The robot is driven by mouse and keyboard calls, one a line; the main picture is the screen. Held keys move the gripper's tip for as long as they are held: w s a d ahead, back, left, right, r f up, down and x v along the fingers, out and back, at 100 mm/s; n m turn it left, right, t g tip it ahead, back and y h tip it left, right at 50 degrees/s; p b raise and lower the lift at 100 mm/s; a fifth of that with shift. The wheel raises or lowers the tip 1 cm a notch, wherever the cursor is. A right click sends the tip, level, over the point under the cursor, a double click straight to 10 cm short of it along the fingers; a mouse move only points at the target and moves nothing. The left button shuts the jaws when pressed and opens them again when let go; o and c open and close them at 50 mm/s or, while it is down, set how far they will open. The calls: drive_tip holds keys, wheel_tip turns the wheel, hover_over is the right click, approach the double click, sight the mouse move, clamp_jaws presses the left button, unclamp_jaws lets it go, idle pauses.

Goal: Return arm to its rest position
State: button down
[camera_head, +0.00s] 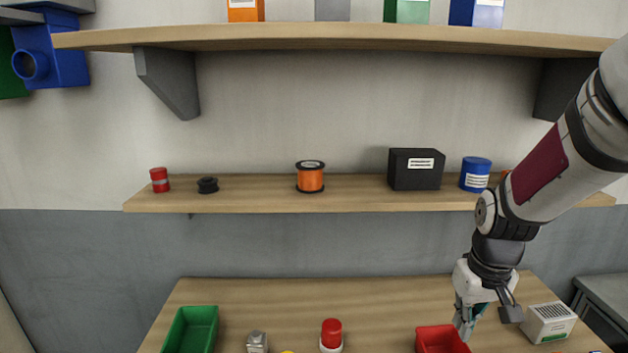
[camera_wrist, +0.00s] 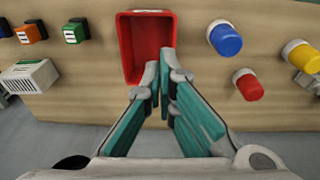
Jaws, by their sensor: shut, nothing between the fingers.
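My gripper (camera_head: 468,325) hangs at the lower right in the head view, just right of the red bin. In the wrist view its two teal fingers (camera_wrist: 160,75) meet at the tips with nothing between them. The tips overlap the near part of the red bin (camera_wrist: 127,47) in that view. The red bin (camera_head: 440,338) stands on the table (camera_head: 270,291) and is cut off by the bottom edge of the head view. What I see of its inside is empty. My arm comes in from the right and covers part of the middle shelf.
The middle shelf (camera_head: 250,204) holds an orange spool (camera_head: 310,177), a black box (camera_head: 415,169) and a blue can (camera_head: 475,174). A green bin (camera_head: 190,330), a red-capped item (camera_head: 331,333) and a white vented box (camera_head: 548,322) stand on the table. An upper shelf (camera_head: 330,38) overhangs.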

drive_tip(key=s+a+r+t, duration=0.2)
drive_tip(key=s+a+r, duration=0.2)
drive_tip(key=s+r, duration=0.4)
drive_tip(key=s+a+r+t, duration=0.2)
drive_tip(key=s+a+r, duration=0.3)
drive_tip(key=s+r, duration=0.2)
drive_tip(key=shift+v, duration=0.85)
